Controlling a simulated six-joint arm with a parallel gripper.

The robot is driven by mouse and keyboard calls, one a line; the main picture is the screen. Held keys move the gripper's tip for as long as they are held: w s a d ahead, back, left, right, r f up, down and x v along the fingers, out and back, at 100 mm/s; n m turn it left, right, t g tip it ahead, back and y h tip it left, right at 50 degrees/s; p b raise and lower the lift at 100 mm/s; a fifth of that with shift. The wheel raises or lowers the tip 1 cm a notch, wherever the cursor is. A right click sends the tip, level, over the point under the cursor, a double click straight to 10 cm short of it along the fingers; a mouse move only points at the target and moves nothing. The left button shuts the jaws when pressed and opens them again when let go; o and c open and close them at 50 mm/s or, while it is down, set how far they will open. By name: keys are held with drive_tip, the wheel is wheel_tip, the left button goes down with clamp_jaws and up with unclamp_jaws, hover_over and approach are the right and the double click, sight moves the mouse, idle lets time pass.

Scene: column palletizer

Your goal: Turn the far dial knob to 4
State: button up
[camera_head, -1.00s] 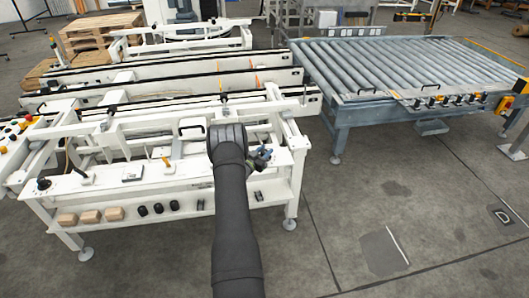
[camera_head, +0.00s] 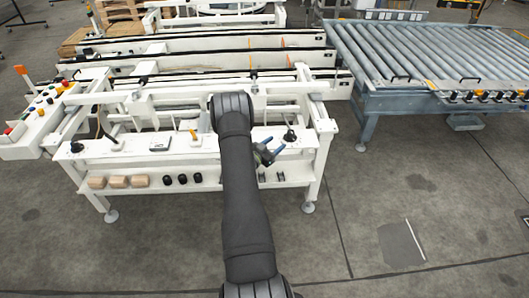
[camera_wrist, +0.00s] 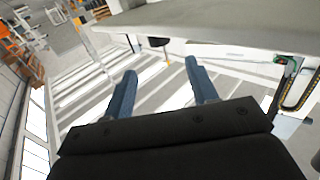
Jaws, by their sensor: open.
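A black dial knob (camera_head: 290,135) stands at the right end of the white bench top (camera_head: 215,142). Another black knob (camera_head: 76,147) stands at its left end. I cannot tell from the head view which is the far dial, and no scale numbers are legible. My gripper (camera_head: 270,152) has blue fingers and is open and empty, just left of and slightly below the right knob in the picture, apart from it. In the wrist view, the spread fingers of my gripper (camera_wrist: 163,85) show nothing between them. A small dark rounded part (camera_wrist: 158,42) lies beyond them; I cannot tell what it is.
A yellow-handled lever (camera_head: 193,134) and a small grey box (camera_head: 159,144) are on the bench top. Brown blocks (camera_head: 118,182) and black cylinders (camera_head: 183,179) sit on the lower shelf. A roller conveyor (camera_head: 420,60) stands at the right. The floor in front is clear.

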drive_tip(key=v, duration=0.6)
drive_tip(key=shift+s, duration=0.15)
drive_tip(key=shift+a, duration=0.15)
drive_tip(key=n+t+y, duration=0.4)
drive_tip(key=n+y, duration=0.1)
drive_tip(key=y, duration=0.1)
approach(289, 135)
drive_tip(key=shift+t+y, duration=0.3)
drive_tip(key=shift+y, duration=0.1)
drive_tip(key=x, duration=1.1)
drive_tip(key=shift+d+f, duration=0.15)
drive_tip(key=shift+d, duration=0.35)
drive_tip(key=c, duration=1)
